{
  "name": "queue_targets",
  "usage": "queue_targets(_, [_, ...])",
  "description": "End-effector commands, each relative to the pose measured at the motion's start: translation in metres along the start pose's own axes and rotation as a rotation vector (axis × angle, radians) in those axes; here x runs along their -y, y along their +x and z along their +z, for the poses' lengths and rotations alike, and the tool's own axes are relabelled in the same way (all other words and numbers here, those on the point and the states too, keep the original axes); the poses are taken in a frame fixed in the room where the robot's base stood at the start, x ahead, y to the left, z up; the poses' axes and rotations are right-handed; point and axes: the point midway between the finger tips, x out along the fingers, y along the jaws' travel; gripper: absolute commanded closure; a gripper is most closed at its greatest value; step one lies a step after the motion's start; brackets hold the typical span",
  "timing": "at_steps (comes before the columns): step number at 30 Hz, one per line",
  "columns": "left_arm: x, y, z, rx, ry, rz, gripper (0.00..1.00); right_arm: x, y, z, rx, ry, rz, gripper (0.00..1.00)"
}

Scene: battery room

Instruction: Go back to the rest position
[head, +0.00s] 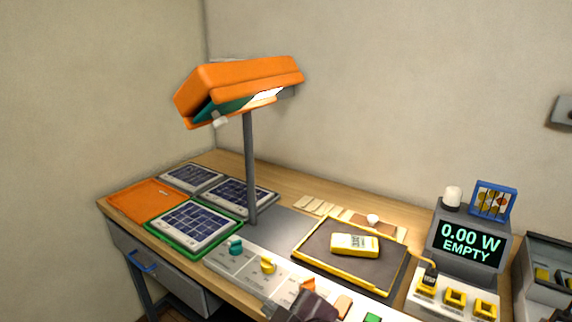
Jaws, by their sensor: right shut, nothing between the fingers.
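My right gripper (303,304) shows at the bottom edge, dark and partly cut off by the frame. It is shut and empty, over the front of the desk by the strip of knobs. It hides part of an orange knob (308,284) there; I cannot tell whether they touch. My left gripper is not in view.
An orange lamp (250,74) on a grey post stands over solar panels (195,226). A yellow meter (354,244) lies on a yellow-rimmed tray (330,268). A display (470,242) reads "0.00 W EMPTY". An open grey box (545,290) stands far right.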

Motion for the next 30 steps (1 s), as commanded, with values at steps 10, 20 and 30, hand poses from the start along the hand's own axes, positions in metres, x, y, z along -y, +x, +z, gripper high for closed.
queue_targets(10, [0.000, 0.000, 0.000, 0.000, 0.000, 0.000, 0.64, 0.018, -0.059, 0.203, 0.606, 0.609, 0.039, 1.00])
queue_targets(20, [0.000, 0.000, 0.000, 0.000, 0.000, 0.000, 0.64, 0.058, -0.110, 0.293, 0.915, 0.857, 0.063, 1.00])
queue_targets(30, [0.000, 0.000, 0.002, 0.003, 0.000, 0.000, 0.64, 0.107, -0.047, 0.377, 0.944, 0.853, 0.036, 1.00])
